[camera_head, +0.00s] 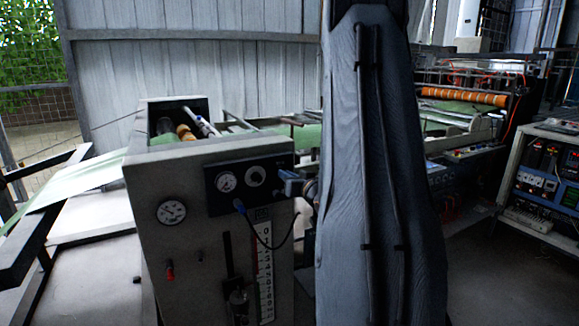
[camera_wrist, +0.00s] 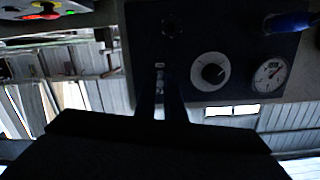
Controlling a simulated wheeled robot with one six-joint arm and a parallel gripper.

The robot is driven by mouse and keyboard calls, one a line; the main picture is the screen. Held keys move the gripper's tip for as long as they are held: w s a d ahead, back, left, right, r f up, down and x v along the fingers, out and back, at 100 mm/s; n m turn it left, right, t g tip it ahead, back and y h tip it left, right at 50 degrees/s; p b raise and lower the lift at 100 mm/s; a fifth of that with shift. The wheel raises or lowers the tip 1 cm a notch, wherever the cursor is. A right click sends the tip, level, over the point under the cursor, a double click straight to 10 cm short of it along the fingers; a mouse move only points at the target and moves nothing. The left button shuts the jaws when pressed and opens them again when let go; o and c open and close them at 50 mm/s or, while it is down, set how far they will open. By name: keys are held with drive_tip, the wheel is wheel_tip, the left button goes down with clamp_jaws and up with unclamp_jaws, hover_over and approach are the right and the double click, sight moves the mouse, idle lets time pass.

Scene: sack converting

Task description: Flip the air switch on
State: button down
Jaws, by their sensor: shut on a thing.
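The dark control panel (camera_head: 211,197) is on the front of the grey machine cabinet, with a gauge and a round dial. My gripper (camera_head: 290,184) is at the panel's right end, its tips against or very near the panel face. In the wrist view the panel (camera_wrist: 215,20) fills the top, and my gripper (camera_wrist: 160,98) reaches up to it beside the white-ringed dial (camera_wrist: 210,72). I cannot see which way the switch is set.
A pressure gauge (camera_head: 172,212) is left of the panel. A red knob (camera_head: 170,272) sits lower left. My arm hides much of the middle. Another machine (camera_head: 545,170) stands at right.

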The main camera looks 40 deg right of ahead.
drive_tip(key=g+p, duration=0.1)
drive_tip(key=p, duration=0.2)
drive_tip(key=r+g+p, duration=0.1)
drive_tip(key=g+p, duration=0.1)
drive_tip(key=p, duration=0.1)
drive_tip(key=shift+w+r, duration=0.15)
drive_tip(key=shift+r, duration=0.1)
drive_tip(key=shift+g+y+p, duration=0.3)
drive_tip(key=shift+p, duration=0.35)
drive_tip(key=c, duration=1.8)
unclamp_jaws()
drive_tip(key=shift+c, duration=0.2)
drive_tip(key=b+v, duration=0.1)
drive_tip(key=v, duration=0.6)
drive_tip(key=shift+s, duration=0.3)
